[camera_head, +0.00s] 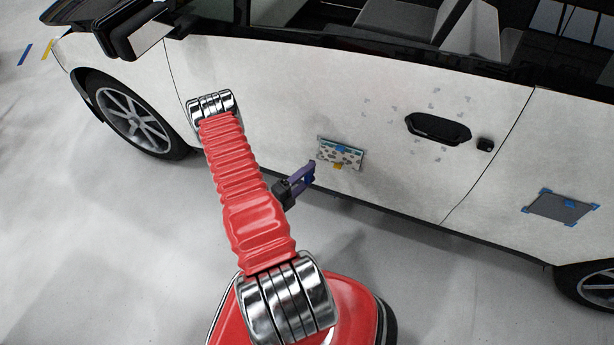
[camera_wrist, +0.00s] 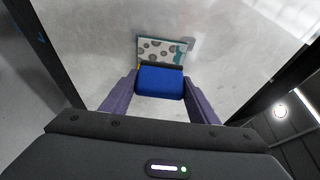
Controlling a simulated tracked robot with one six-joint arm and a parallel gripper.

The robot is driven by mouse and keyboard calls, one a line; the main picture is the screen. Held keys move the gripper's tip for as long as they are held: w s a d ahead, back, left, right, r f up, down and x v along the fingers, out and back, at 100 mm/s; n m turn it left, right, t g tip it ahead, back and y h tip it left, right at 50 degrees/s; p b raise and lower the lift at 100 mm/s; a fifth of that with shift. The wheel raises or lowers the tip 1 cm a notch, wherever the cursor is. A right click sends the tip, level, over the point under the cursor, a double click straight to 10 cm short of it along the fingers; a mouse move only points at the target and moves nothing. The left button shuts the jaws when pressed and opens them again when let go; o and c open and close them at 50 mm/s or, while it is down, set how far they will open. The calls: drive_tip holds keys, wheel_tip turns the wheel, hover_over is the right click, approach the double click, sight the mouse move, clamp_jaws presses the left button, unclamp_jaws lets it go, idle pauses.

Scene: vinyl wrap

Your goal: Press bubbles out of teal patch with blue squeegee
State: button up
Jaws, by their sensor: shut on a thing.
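The teal patch (camera_head: 340,154) is on the lower part of the white car door, with grey round bubbles over much of it. It also shows in the wrist view (camera_wrist: 176,47), beyond the squeegee. My gripper (camera_head: 308,170) is just left of the patch in the head view. In the wrist view its two purple fingers (camera_wrist: 160,97) are shut on the blue squeegee (camera_wrist: 160,82). The squeegee hides the lower part of the patch there; I cannot tell whether it touches the patch. In the head view only a little of the squeegee shows (camera_head: 309,178).
The white car door (camera_head: 400,180) surrounds the patch, with small grey marks near the black handle (camera_head: 437,129). A dark grey panel with blue tape corners (camera_head: 562,207) is on the car at right. Grey floor (camera_head: 430,290) lies open in front of the car.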

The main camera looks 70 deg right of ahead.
drive_tip(key=d, duration=0.6)
drive_tip(key=shift+s+d, duration=0.25)
drive_tip(key=shift+s, duration=0.05)
drive_tip(key=shift+d, duration=0.75)
idle(1.2)
drive_tip(key=shift+s, duration=0.1)
drive_tip(key=shift+s+a, duration=0.15)
drive_tip(key=shift+s, duration=0.9)
drive_tip(key=shift+s, duration=0.1)
drive_tip(key=shift+s+a, duration=0.1)
drive_tip(key=shift+s, duration=0.95)
drive_tip(key=shift+s+a, duration=0.1)
drive_tip(key=shift+s, duration=1)
